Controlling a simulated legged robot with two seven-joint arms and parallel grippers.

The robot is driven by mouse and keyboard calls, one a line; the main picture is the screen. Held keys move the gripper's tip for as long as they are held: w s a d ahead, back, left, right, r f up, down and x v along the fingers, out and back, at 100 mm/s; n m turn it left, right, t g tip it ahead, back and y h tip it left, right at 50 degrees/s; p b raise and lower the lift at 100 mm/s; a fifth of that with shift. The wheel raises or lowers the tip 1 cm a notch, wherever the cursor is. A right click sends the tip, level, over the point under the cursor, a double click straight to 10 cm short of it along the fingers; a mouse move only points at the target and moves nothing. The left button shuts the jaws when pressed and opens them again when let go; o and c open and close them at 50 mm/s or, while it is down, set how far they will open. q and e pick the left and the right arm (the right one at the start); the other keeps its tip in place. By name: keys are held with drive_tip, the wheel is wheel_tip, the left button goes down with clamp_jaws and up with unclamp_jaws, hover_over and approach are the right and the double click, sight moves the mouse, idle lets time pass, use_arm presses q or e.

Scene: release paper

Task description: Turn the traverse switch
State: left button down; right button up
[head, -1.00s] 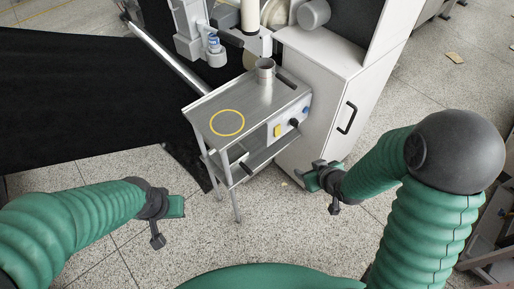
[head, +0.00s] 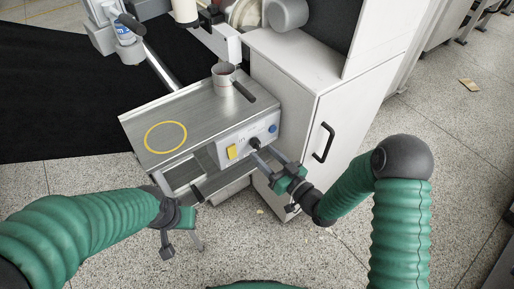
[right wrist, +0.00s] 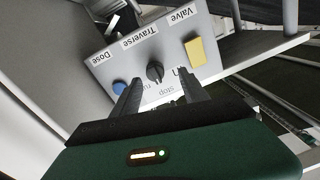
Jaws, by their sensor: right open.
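The traverse switch is a black knob (head: 255,142) on the grey control panel (head: 236,139) of the metal cart. It also shows in the right wrist view (right wrist: 155,72) under the "Traverse" label. My right gripper (head: 265,154) is open, its fingers pointing at the panel. In the right wrist view the fingertips (right wrist: 160,88) are on either side just short of the knob; contact cannot be made out. My left gripper (head: 178,220) hangs in front of the cart, away from the panel; its jaws are unclear.
A yellow valve button (head: 232,152) and a blue dose button (head: 273,128) flank the knob. The cart top (head: 195,105) carries a yellow ring mark (head: 166,137) and a metal cup (head: 223,75). A white cabinet (head: 297,95) stands close on the right.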

sight(259, 150)
drive_tip(key=w, duration=0.2)
drive_tip(key=w+a, duration=0.1)
drive_tip(key=w, duration=0.1)
drive_tip(key=shift+a+b, duration=0.1)
drive_tip(key=shift+b, duration=0.2)
drive_tip(key=shift+a, duration=0.4)
drive_tip(key=shift+c, duration=0.3)
drive_tip(key=shift+a, duration=0.15)
drive_tip(key=shift+c, duration=1.1)
drive_tip(key=shift+f, duration=0.1)
clamp_jaws()
